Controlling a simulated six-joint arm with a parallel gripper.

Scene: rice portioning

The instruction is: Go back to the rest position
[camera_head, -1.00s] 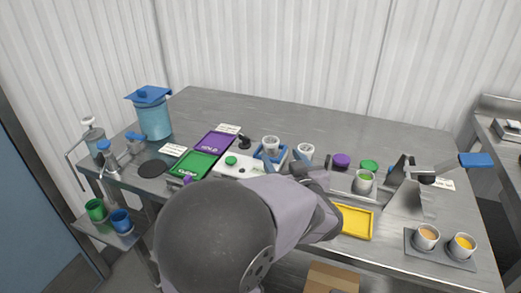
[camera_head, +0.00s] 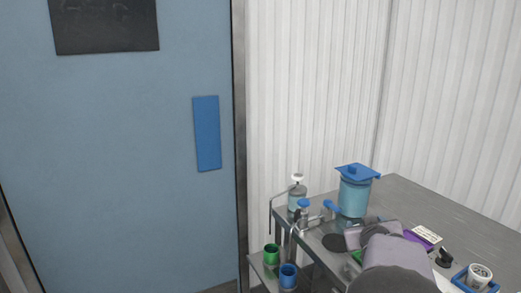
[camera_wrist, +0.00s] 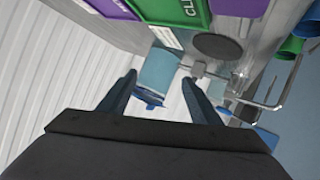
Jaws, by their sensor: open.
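My gripper (camera_wrist: 160,92) shows in the wrist view with its two dark fingers spread apart and nothing between them. Beyond the fingertips in that view is the light-blue container (camera_wrist: 158,70) with a blue lid. In the head view my arm covers the near part of the table at the lower right, and my fingers cannot be made out there. The same blue-lidded container (camera_head: 355,195) stands upright on the table's far left corner in the head view.
The steel table (camera_head: 440,197) has free room at its back. A dispenser bottle (camera_head: 297,195) and tap stand at its left end. A green cup (camera_head: 271,254) and a blue cup (camera_head: 288,276) sit on a lower shelf. A blue door (camera_head: 130,180) fills the left.

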